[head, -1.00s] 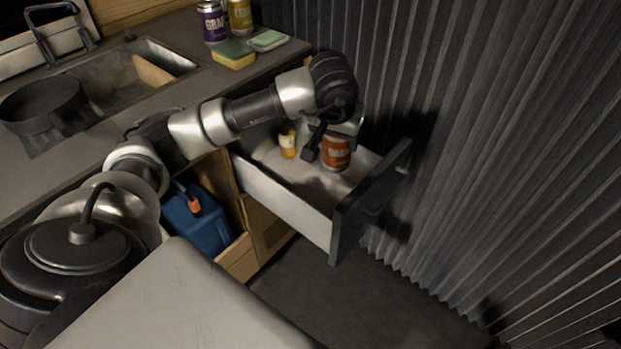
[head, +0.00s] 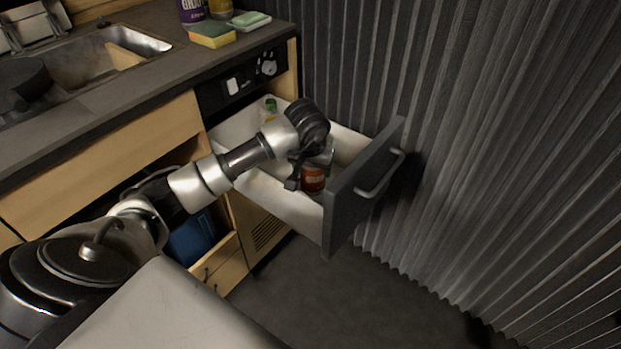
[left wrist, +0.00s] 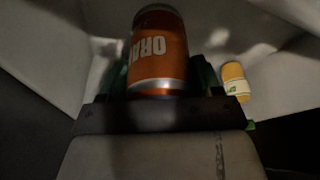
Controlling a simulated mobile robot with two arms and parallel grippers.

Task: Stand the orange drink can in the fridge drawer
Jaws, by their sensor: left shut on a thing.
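The orange drink can (head: 313,178) is inside the open fridge drawer (head: 282,194), near the drawer's front panel. My left gripper (head: 304,172) is shut on the can, low between the drawer walls. In the left wrist view the can (left wrist: 158,50) shows its label between the dark green fingers (left wrist: 165,82), with pale drawer surfaces behind it. The can looks about upright in the head view. Whether its base touches the drawer floor I cannot tell. My right gripper is not in view.
A small orange bottle with a pale label (left wrist: 234,80) is in the drawer beside the can. A green-capped bottle (head: 270,106) stands at the drawer's back. The dark front panel (head: 365,185) and corrugated wall (head: 440,150) bound the right side. A sponge (head: 212,34) lies on the counter.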

